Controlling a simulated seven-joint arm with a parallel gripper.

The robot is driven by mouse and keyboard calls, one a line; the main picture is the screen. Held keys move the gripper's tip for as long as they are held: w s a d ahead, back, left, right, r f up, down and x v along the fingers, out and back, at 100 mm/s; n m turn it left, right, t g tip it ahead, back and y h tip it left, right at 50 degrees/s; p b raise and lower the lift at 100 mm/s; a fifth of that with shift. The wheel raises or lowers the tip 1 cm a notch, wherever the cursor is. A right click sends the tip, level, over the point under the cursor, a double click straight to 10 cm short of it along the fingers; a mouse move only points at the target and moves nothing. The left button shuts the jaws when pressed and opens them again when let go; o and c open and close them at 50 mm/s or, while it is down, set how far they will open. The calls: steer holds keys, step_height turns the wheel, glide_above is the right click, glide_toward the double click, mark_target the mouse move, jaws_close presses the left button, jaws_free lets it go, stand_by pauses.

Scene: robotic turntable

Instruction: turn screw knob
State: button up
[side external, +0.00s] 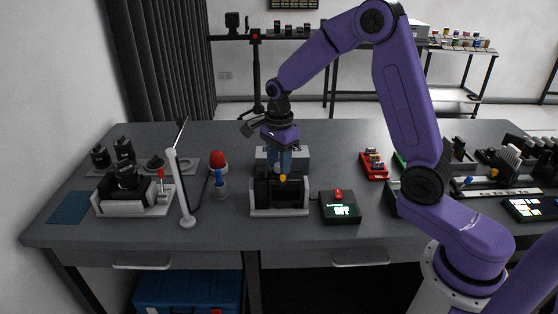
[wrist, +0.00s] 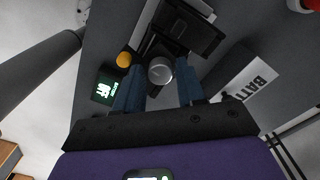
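A silvery round screw knob (wrist: 160,70) shows in the wrist view at the near end of a black device (wrist: 190,32). My gripper (wrist: 160,76) is open, with one blue finger on each side of the knob. The fingers look close to it, and I cannot see firm contact. In the side view my gripper (side external: 281,160) points down over the black device (side external: 279,195) on its light grey base. The knob is mostly hidden there by the fingers. A yellow knob (side external: 283,178) sits on the device's front and also shows in the wrist view (wrist: 124,60).
A grey box (side external: 296,156) lettered "BATT" stands just behind the device. A dark box with a green display (side external: 340,207) is to its right. The front table edge is clear.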

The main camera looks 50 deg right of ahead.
jaws_close()
